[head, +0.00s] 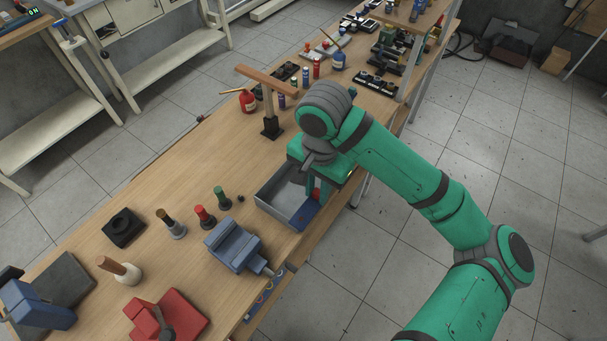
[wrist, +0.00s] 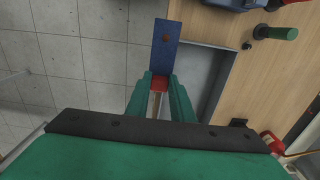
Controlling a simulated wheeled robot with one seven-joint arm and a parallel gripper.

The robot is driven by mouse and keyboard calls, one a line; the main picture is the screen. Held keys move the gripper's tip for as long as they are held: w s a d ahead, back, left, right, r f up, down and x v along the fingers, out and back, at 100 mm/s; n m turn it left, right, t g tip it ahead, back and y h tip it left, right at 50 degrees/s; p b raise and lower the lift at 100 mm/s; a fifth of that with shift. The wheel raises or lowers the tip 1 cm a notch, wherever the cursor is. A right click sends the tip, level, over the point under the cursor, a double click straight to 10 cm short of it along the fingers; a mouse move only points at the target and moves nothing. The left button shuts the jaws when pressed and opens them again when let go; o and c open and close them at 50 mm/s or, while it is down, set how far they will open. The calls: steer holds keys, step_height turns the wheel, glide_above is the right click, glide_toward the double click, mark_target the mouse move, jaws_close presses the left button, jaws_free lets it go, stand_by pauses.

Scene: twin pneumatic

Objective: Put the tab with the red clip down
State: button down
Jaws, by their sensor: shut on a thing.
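The tab (wrist: 166,45) is a flat blue strip with a small red dot on it. A red clip (wrist: 160,82) is at its near end, between the fingertips of my gripper (wrist: 160,88). My gripper is shut on the tab at this red clip. In the head view my gripper (head: 319,192) is over the right end of a grey open tray (head: 271,210). The blue tab (head: 303,217) shows just below the fingers by the table's front edge. I cannot tell whether the tab touches the tray.
A blue vise (head: 233,246) stands left of the tray. Green (head: 221,197), red (head: 204,216) and brass-topped (head: 171,225) pieces stand behind it. A post with a wooden crossbar (head: 270,125) stands behind the tray. The wooden table (head: 150,195) has bare room at the left rear.

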steer(key=w+a+f, duration=0.1)
steer(key=w+f, duration=0.1)
steer(key=w, duration=0.1)
steer(key=w+a+f, duration=0.1)
steer(key=w+f, duration=0.2)
steer(key=w+a+f, duration=0.2)
steer(key=w+f, duration=0.1)
steer(key=shift+w, duration=0.15)
steer(key=shift+w+f, duration=0.2)
steer(key=shift+f, duration=0.8)
steer(key=shift+w+f, duration=0.15)
steer(key=shift+f, duration=0.8)
steer(key=shift+f, duration=0.15)
steer(key=c, duration=1.5)
jaws_free()
steer(key=shift+c, duration=0.2)
step_height(320, 180, up, 12)
steer(key=shift+r, duration=0.2)
